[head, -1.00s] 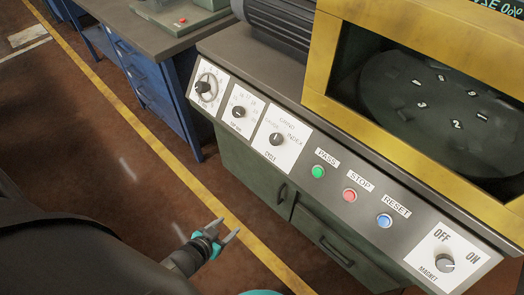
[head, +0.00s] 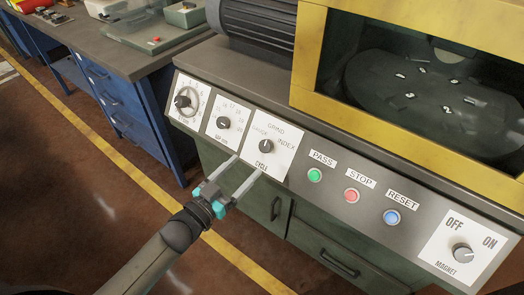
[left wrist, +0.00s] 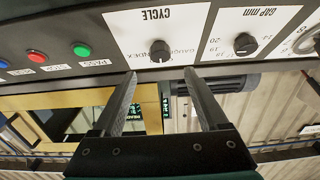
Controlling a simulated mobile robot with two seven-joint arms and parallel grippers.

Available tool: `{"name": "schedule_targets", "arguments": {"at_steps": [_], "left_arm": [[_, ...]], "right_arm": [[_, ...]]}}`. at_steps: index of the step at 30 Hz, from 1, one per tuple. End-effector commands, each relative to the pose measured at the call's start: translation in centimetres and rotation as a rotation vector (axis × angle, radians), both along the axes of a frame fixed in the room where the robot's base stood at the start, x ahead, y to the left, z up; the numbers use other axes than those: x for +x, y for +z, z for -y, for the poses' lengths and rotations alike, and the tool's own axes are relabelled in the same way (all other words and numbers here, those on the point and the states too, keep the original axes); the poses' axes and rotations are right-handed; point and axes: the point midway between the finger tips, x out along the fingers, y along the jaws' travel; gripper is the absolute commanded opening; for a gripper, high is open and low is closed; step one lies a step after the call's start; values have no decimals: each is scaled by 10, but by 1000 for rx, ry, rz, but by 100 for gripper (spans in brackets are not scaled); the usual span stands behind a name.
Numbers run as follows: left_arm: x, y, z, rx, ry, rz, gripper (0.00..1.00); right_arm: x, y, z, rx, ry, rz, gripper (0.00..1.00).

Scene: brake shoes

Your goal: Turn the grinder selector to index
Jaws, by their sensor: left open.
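The grinder selector is a black knob (head: 266,146) on the white CYCLE plate (head: 284,155), which is marked GAUGE, GRIND and INDEX. In the head view its pointer looks turned up toward GRIND. In the left wrist view, upside down, the same knob (left wrist: 160,51) stands ahead of the fingertips. My left gripper (head: 242,168) is open and empty, below and slightly left of the knob, with its fingers pointing at the panel. It also shows in the left wrist view (left wrist: 162,78). The fingers appear apart from the knob. My right gripper is not in view.
A GAP knob (head: 223,123) and a dial (head: 183,102) are to the left. Green (head: 315,175), red (head: 352,196) and blue (head: 391,217) buttons and the MAGNET knob (head: 463,253) are to the right. A yellow-framed window (head: 306,50) is above.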

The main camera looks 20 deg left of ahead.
Motion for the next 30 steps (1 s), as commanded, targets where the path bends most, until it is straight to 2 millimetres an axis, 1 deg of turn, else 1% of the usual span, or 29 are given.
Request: {"name": "schedule_targets", "arguments": {"at_steps": [1, 6, 12, 15, 21, 30], "left_arm": [[10, -1, 3, 1, 0, 4, 76], [36, -1, 13, 0, 1, 3, 76], [62, -1, 22, 0, 1, 2, 76], [71, -1, 26, 1, 0, 0, 76], [81, -1, 29, 2, 1, -2, 76], [83, -1, 30, 1, 1, -2, 76]], "right_arm": [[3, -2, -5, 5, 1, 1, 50], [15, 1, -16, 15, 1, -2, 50], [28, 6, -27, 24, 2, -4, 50], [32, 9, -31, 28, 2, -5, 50], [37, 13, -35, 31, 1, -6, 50], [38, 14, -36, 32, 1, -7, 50]]}}
